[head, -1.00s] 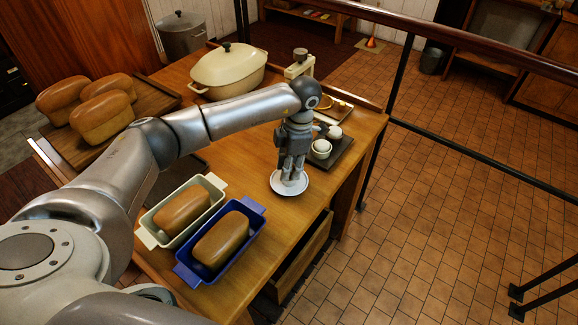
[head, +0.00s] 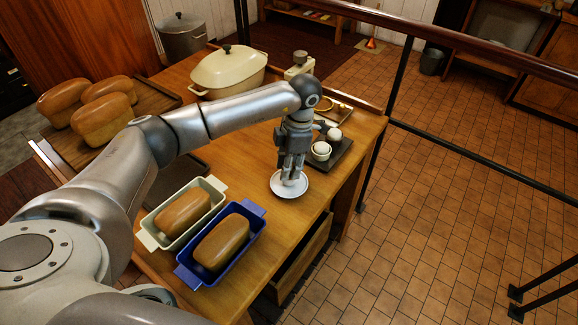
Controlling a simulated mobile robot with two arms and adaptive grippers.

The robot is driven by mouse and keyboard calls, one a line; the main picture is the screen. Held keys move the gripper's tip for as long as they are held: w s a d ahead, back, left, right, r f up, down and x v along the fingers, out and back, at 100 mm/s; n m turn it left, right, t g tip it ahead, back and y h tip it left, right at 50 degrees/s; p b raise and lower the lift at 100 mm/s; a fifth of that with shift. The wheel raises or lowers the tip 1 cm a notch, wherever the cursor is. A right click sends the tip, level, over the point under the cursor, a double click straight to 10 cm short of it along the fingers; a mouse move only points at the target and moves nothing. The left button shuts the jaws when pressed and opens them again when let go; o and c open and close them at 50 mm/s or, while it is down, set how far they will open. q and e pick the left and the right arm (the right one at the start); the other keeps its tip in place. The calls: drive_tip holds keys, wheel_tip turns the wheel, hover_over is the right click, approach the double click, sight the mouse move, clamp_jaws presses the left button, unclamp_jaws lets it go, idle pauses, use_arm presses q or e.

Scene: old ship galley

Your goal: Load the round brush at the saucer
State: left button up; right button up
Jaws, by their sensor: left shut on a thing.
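A white saucer (head: 304,192) lies on the wooden table, to the right of the loaf pans. My left gripper (head: 290,180) points down over the saucer, its fingertips low and close to the saucer's surface. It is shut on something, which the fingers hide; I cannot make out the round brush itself. Whether it touches the saucer I cannot tell. My right gripper is not in view.
A cream pan (head: 149,241) and a blue pan (head: 256,228), each with a loaf, stand left of the saucer. A dark tray (head: 339,156) with small white cups (head: 320,151) lies behind it. A cream lidded pot (head: 228,75) stands at the back.

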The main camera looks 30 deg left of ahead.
use_arm(q)
drive_tip(key=shift+r+p, duration=1.4)
drive_tip(key=shift+r, duration=1.45)
drive_tip(key=shift+s+d+r+m, duration=0.15)
drive_tip(key=shift+s+d+m, duration=0.25)
drive_tip(key=shift+m, duration=0.6)
drive_tip(key=s+d+r+m+t+b, duration=0.1)
drive_tip(key=s+d+r+m, duration=0.1)
drive_tip(key=s+m, duration=0.6)
drive_tip(key=s+d+r+m+t+h+b, duration=0.1)
drive_tip(key=s+d+m, duration=0.3)
drive_tip(key=m, duration=1.2)
drive_tip(key=s, duration=0.4)
drive_tip(key=shift+d+r+t+b, duration=0.3)
drive_tip(key=shift+r+t+b, duration=0.1)
